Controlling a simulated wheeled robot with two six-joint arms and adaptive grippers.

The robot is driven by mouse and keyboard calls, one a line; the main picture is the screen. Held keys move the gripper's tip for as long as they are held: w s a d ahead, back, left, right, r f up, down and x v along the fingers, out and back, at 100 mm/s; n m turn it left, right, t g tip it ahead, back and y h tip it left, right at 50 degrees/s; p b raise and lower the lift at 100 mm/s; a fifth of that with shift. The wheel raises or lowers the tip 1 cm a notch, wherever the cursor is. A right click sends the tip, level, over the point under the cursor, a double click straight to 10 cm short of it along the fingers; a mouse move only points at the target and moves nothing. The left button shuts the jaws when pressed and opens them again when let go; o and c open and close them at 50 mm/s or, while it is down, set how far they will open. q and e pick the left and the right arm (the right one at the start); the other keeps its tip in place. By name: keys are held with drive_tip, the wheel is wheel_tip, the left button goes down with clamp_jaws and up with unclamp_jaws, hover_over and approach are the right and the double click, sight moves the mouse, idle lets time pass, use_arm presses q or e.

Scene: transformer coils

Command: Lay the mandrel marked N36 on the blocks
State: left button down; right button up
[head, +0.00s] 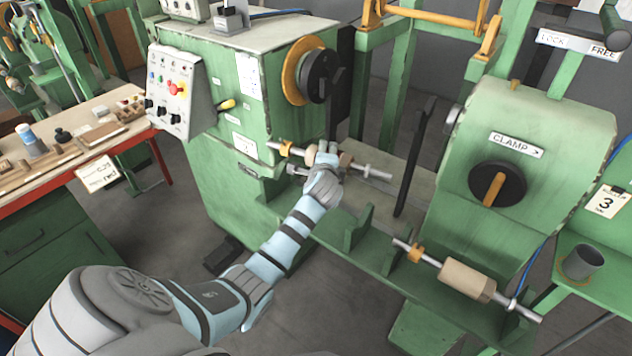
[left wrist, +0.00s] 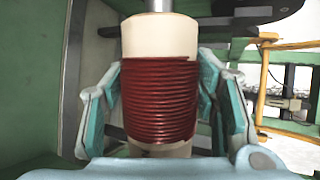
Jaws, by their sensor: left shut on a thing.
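My left gripper (head: 327,158) is shut on a mandrel (head: 374,173) in front of the green winding machine. The mandrel is a steel rod with a gold collar near its left end and a tan core. In the left wrist view my left gripper (left wrist: 162,105) has a finger on each side of the core (left wrist: 160,38), which is wound with dark red wire (left wrist: 160,100). No N36 mark is readable. A second mandrel (head: 466,279), with a bare tan core, lies at the right front. Upright green blocks (head: 355,228) stand on the machine bed. My right gripper is out of view.
The headstock with its black and orange dial (head: 318,75) stands behind the mandrel. The tailstock marked CLAMP (head: 545,130) is at the right. A dark upright lever (head: 413,160) stands between. A workbench (head: 65,180) with tools is at the left.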

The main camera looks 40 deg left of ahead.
use_arm(q)
drive_tip(key=s+f+t+b, duration=0.1)
drive_tip(key=f+b, duration=0.1)
drive_tip(key=f, duration=0.1)
drive_tip(key=s+f+m+t+h+b, duration=0.1)
drive_tip(key=f+b, duration=0.2)
drive_tip(key=f, duration=0.1)
drive_tip(key=s+f+t+b, duration=0.1)
drive_tip(key=f+b, duration=0.2)
drive_tip(key=shift+s+a+f+m+h, duration=0.1)
drive_tip(key=shift+s+f+m+h, duration=0.05)
drive_tip(key=shift+f+m+h, duration=0.2)
drive_tip(key=shift+f+b, duration=0.4)
drive_tip(key=shift+s+p, duration=0.15)
drive_tip(key=shift+p, duration=0.2)
drive_tip(key=shift+s+f, duration=0.1)
drive_tip(key=shift+f, duration=0.25)
